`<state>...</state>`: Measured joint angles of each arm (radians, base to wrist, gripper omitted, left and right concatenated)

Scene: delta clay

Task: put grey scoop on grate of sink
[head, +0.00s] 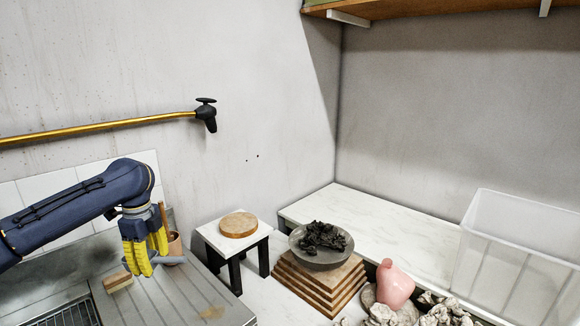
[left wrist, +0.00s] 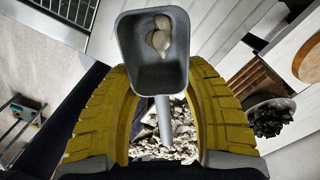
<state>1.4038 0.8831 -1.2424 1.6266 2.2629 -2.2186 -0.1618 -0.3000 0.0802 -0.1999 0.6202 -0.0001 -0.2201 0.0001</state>
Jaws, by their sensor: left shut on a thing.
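The grey scoop (head: 172,261) is in my left gripper (head: 148,262), whose yellow fingers are shut on it above the ribbed metal drainboard of the sink. In the left wrist view the scoop (left wrist: 153,78) shows its bowl between and beyond the fingers, with a few pale lumps in it. The sink's grate (head: 70,315) is at the lower left of the head view, partly cut off, left of and below the gripper. A slatted part, probably the grate (left wrist: 72,8), shows at the top left of the wrist view. My right gripper is not in view.
A wooden block (head: 117,281) and a brown cup (head: 174,246) stand near the gripper. To the right are a small table (head: 205,233) with a round board, a bowl of dark lumps (head: 321,258), a pink vessel (head: 394,285) and a clear bin (head: 515,255).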

